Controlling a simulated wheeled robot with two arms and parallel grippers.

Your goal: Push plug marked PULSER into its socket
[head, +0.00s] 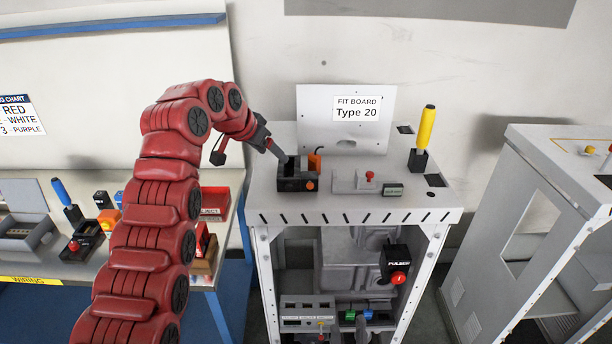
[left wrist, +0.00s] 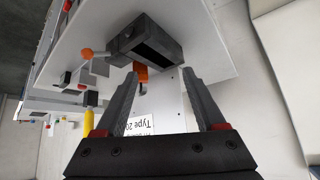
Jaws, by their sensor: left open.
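A black unit with a white label that seems to read PULSER (head: 394,262) is mounted inside the frame under the bench top, with a red knob on its front. An orange plug-like piece (head: 315,161) with a dark lead stands behind a black open-topped box (head: 296,184) on the bench top; no marking on it is readable. In the left wrist view the orange piece (left wrist: 141,71) shows beside the black box (left wrist: 147,46), beyond my fingertips. My left gripper (head: 279,153) is open and empty, close above the box's left back side. Its spread fingers fill the wrist view (left wrist: 162,82). My right gripper is not in view.
A sign reading FIT BOARD Type 20 (head: 346,117) stands at the back of the bench top. A grey block with a red knob (head: 368,180) and a yellow-handled lever (head: 424,137) stand to the right. A wiring table (head: 70,268) is at left, a grey cabinet (head: 520,225) at right.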

